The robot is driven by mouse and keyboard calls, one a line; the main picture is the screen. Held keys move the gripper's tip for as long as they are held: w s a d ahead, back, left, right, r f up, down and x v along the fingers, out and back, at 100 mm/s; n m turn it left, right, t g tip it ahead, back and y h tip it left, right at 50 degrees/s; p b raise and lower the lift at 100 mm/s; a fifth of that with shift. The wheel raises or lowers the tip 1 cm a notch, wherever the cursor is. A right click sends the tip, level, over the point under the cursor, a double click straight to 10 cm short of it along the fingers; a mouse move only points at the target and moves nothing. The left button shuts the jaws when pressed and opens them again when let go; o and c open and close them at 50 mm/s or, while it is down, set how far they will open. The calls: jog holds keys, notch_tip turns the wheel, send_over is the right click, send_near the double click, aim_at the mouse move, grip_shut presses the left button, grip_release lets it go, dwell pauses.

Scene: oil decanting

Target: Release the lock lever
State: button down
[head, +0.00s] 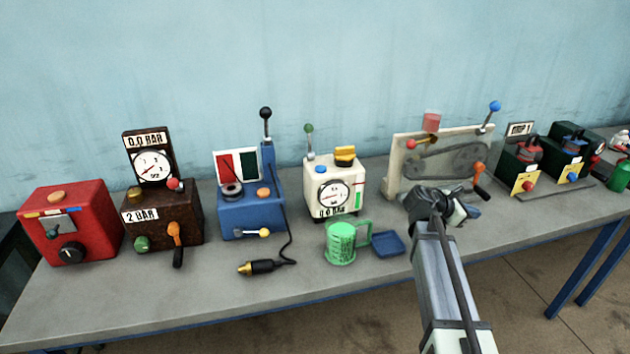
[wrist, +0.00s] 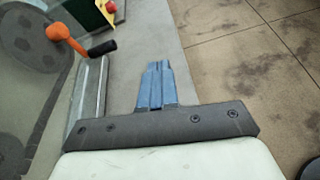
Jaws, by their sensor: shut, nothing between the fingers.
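The belt machine (head: 402,172) is a cream panel with a grey belt outline on the bench. A lever with a blue knob (head: 494,107) tilts up and right at its top right corner. A short lever with a red knob (head: 411,144) is at its upper left. An orange crank (head: 478,168) with a black handle is low on its right; it also shows in the wrist view (wrist: 58,33). I cannot tell which is the lock lever. My gripper (head: 470,213) is shut and empty in front of the machine, apart from the crank; its blue-grey fingers (wrist: 156,72) show together in the wrist view.
A green mug (head: 340,243) and blue tray (head: 388,244) lie left of my arm. A white gauge box (head: 318,180), blue lever box (head: 240,218), brown gauge box (head: 190,215) and red box (head: 95,215) stand further left. Dark boxes (head: 520,158) with yellow tags stand right.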

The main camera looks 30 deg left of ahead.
jog(key=s+a+r+n+t+y, duration=0.15)
jog(key=a+r, duration=0.25)
jog(key=a, duration=0.4)
jog(key=s+a+r+n+t, duration=0.25)
jog(key=a+r, duration=0.25)
jog(key=a, duration=0.3)
jog(key=s+a+f+n+t+y, duration=0.1)
jog(key=s+a+n+t+y, duration=0.15)
jog(key=s+a, duration=0.55)
jog(key=s+a+n+t+y, duration=0.1)
jog(key=s+a+n+y, duration=0.2)
jog(key=a, duration=0.9)
jog(key=s+a+f+n+y, duration=0.1)
jog(key=s+a+y, duration=0.3)
jog(key=s+a, duration=0.4)
jog(key=s+a+f+n+g+y, duration=0.1)
jog(key=s+a+n+y, duration=0.2)
jog(key=s, duration=1.6)
jog(key=s+a+f+n+g+y, duration=0.1)
jog(key=s+a+n+y, duration=0.2)
jog(key=s+a, duration=1)
jog(key=y, duration=0.3)
jog(key=shift+s+f+y, duration=0.15)
jog(key=shift+f+y, duration=0.15)
jog(key=shift+f, duration=0.05)
jog(key=shift+a, duration=0.15)
